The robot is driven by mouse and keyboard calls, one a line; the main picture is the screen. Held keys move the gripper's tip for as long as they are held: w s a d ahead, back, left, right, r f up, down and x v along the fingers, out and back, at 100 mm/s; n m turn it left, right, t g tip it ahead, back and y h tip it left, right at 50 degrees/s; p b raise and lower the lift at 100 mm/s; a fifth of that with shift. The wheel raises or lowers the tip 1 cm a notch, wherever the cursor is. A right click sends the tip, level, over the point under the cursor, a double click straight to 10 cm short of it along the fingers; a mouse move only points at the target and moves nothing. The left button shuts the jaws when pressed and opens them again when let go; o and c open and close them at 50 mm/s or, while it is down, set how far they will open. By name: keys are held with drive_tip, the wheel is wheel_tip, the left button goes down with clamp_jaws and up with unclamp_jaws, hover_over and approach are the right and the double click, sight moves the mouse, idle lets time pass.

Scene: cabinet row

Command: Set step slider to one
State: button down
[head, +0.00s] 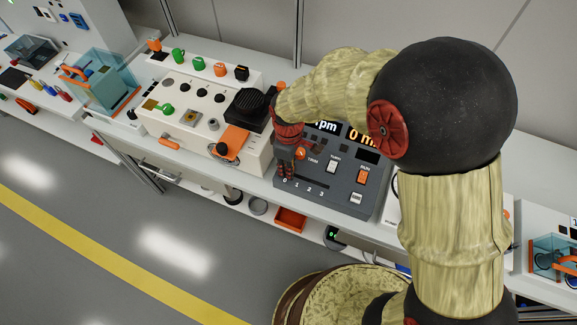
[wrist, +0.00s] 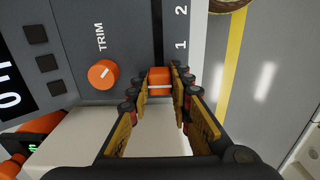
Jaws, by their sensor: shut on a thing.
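The step slider's orange knob (wrist: 159,80) with a white line sits in a dark slot that runs upward in the wrist view. My gripper (wrist: 160,78) is shut on the knob, one finger on each side. The printed 1 (wrist: 181,45) and 2 (wrist: 181,11) lie beside the slot, farther up than the knob. The knob is about one mark spacing below the 1; a finger hides any label beside it. In the head view my gripper (head: 285,172) points down at the grey control panel (head: 338,190), over the 0 end of its scale, and hides the knob.
An orange TRIM dial (wrist: 103,74) is just left of the slider. A TURN switch (head: 332,166) and an orange RUN switch (head: 362,176) are on the same panel. A cream machine with an orange handle (head: 233,140) stands to the left.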

sight(300, 177)
drive_tip(key=d, duration=0.2)
drive_tip(key=s+d+p, duration=0.1)
drive_tip(key=d, duration=0.1)
drive_tip(key=shift+a, duration=0.1)
idle(0.3)
drive_tip(key=c, duration=1.6)
unclamp_jaws()
drive_tip(key=shift+s, duration=0.1)
drive_tip(key=shift+c, duration=0.2)
wheel_tip(300, 177, up, 12)
